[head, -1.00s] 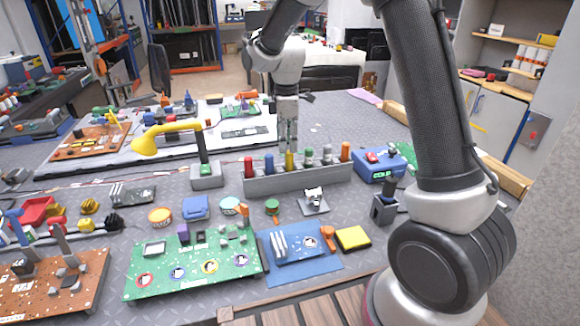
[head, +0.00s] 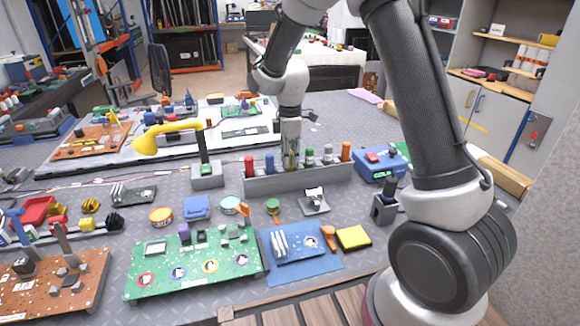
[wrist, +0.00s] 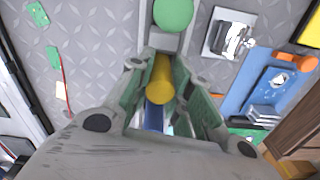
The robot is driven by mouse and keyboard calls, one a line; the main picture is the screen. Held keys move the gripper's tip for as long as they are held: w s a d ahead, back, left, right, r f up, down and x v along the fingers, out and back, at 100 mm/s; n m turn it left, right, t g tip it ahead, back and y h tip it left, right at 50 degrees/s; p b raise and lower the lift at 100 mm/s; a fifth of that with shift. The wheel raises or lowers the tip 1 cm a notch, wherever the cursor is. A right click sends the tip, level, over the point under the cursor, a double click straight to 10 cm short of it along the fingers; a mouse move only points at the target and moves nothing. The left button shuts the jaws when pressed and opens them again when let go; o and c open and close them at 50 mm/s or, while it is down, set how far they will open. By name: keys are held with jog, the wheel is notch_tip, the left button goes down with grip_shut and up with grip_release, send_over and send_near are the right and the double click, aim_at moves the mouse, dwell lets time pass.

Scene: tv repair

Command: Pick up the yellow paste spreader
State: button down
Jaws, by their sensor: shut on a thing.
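The yellow paste spreader (wrist: 159,78) shows as a yellow cylinder between the fingers in the wrist view. In the head view my gripper (head: 290,160) points straight down at the grey holder rack (head: 300,178), over the spreader's slot. The fingers (wrist: 160,85) lie along both sides of the yellow handle and are shut on it. The spreader's lower end is hidden, and I cannot tell whether it is still in the rack. A green-topped tool (wrist: 173,12) and a blue one (wrist: 154,117) stand on either side of it.
The rack also holds a red (head: 249,166), a grey (head: 327,154) and an orange-topped tool (head: 346,151). A blue meter box (head: 382,164) stands to its right. A yellow lamp (head: 165,137) stands left. Green circuit board (head: 195,264) lies in front.

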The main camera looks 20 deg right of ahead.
notch_tip(320, 180, up, 10)
jog(key=shift+r, duration=0.1)
dwell(0.4)
jog(key=shift+s, duration=0.1)
dwell(2.1)
